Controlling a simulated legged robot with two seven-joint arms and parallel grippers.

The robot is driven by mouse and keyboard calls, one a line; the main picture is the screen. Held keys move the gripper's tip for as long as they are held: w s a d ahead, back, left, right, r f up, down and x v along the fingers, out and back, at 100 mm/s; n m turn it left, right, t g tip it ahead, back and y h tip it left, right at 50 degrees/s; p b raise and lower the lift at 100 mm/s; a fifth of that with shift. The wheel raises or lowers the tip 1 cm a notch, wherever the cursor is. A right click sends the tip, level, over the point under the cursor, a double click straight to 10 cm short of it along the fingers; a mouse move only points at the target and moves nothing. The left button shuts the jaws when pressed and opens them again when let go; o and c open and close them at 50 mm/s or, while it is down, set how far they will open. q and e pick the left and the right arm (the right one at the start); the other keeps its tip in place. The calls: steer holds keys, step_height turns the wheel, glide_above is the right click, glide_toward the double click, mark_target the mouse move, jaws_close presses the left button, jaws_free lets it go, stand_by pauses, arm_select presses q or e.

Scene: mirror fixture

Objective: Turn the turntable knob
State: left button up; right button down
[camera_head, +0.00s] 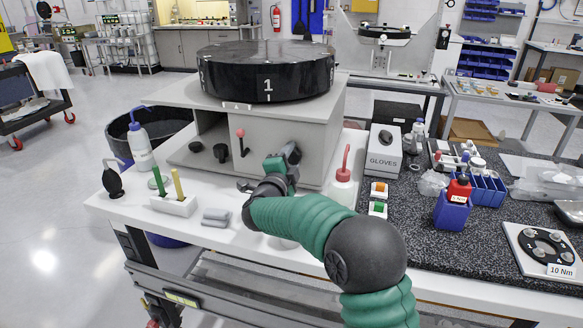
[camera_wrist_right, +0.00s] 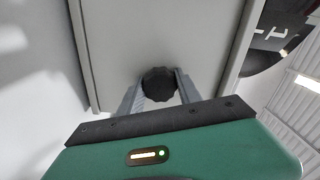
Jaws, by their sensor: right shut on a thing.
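The black turntable (camera_head: 265,72), marked with a white 1, sits on top of a grey box (camera_head: 300,133). In the right wrist view, a black ribbed knob (camera_wrist_right: 158,84) stands on the box's grey face. My right gripper (camera_wrist_right: 160,86) is shut on this knob, with one finger on either side. My left gripper is not in view.
Left of my gripper are a red-tipped lever (camera_head: 241,142) and a black round part (camera_head: 221,152). A white block with pens (camera_head: 174,204) and a grey item (camera_head: 216,217) lie on the white bench.

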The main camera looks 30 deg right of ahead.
steer(key=m+b, duration=0.3)
steer(key=f+m+b, duration=0.1)
steer(key=m+b, duration=0.2)
steer(key=shift+f, duration=0.1)
steer(key=shift+m+b, duration=1.15)
steer(key=shift+m, duration=0.05)
steer(key=c, duration=1.2)
jaws_free()
steer(key=o, duration=0.4)
steer(key=shift+r, duration=0.3)
steer(key=shift+r, duration=0.1)
